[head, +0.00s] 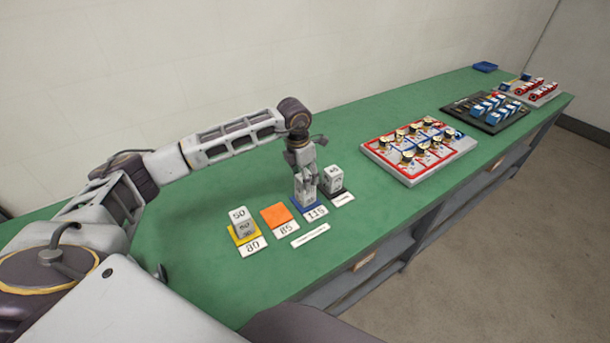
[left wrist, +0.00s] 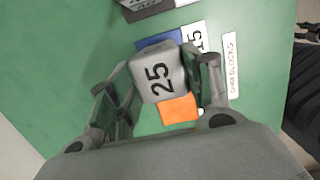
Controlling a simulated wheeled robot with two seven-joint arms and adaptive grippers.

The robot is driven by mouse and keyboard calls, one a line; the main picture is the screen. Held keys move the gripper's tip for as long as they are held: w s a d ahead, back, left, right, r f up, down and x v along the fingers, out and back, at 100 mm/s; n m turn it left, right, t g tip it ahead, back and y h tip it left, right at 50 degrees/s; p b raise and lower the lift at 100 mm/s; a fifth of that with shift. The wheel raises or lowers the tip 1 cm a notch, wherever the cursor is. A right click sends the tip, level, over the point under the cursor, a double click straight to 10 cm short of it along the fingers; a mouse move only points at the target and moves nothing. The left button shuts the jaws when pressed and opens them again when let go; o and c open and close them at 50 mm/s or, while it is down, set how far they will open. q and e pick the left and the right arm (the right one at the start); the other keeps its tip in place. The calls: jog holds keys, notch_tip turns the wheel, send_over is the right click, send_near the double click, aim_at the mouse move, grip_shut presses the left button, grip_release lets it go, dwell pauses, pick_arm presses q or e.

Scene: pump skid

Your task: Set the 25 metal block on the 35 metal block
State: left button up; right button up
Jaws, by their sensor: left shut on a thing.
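The 25 metal block (left wrist: 159,73) is a grey block with a black "25" on it, seen in the left wrist view. My left gripper (head: 304,172) is shut on it, with one finger on each side, above the blue square (head: 296,204) by the "115" label. In the head view grey block faces (head: 307,194) show under the fingers on that square. Their numbers are too small to read, so I cannot tell the 35 metal block for sure or whether the 25 block touches one below. My right gripper is not in view.
A block marked 50 (head: 239,216) stands on another block on the yellow square by the "80" label. The orange square (head: 276,217) by "85" is bare. A grey block (head: 333,179) stands close right of my gripper. A red-edged tray (head: 388,166) lies farther right.

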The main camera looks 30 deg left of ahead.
pick_arm(q)
jog(key=o, duration=0.7)
jog(key=shift+f, duration=0.1)
jog(key=shift+o, duration=2.3)
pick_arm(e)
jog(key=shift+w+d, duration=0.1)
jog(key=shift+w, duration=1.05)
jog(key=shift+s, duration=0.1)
